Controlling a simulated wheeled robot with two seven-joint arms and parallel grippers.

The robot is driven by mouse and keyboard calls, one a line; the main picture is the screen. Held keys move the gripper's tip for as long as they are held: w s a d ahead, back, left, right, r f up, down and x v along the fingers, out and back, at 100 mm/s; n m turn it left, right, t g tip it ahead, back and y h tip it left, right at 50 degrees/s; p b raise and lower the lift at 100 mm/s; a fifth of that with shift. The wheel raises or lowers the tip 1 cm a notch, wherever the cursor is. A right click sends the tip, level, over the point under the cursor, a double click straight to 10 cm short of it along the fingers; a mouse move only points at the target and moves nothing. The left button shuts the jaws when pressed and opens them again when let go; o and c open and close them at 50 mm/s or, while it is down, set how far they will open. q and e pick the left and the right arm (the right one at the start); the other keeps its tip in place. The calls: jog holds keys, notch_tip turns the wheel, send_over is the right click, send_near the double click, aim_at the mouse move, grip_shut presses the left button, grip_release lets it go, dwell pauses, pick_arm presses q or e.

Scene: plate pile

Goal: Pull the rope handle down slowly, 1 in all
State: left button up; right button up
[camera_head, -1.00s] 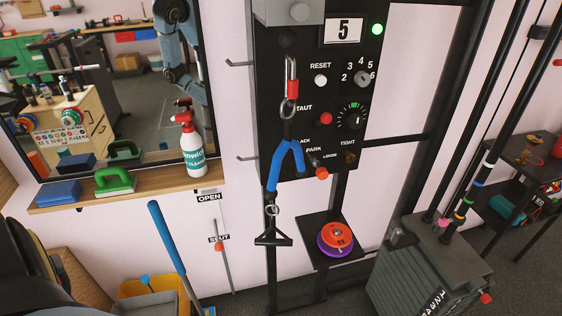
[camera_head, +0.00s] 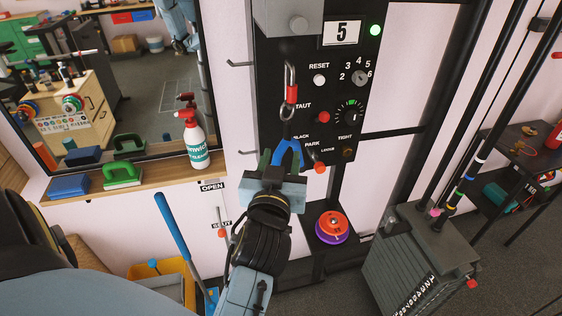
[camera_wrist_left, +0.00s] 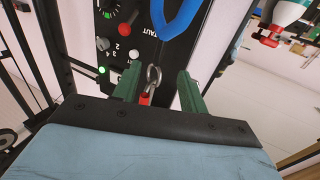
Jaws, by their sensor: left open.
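The blue rope (camera_head: 288,148) hangs from a carabiner with a red sleeve (camera_head: 291,95) on the front of the black panel. Its lower part and the black handle are hidden behind my left gripper and arm. My left gripper (camera_head: 284,160) is open, its green fingers around or just in front of the rope; I cannot tell whether they touch it. In the left wrist view, the open fingers (camera_wrist_left: 158,88) stand on either side of the metal ring (camera_wrist_left: 154,75), and the blue rope loop (camera_wrist_left: 178,20) shows beyond them at the top. My right gripper is not in view.
The black panel (camera_head: 335,80) carries a display reading 5, knobs and a lit green lamp. Metal hooks (camera_head: 240,64) stick out on its left. A shelf (camera_head: 150,178) holds a spray bottle (camera_head: 193,140). A grey weight stack (camera_head: 415,260) stands at the right.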

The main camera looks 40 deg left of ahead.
aim_at(287, 134)
pick_arm(q)
jog(key=shift+p+x, duration=0.55)
jog(key=shift+x, duration=4.65)
grip_shut()
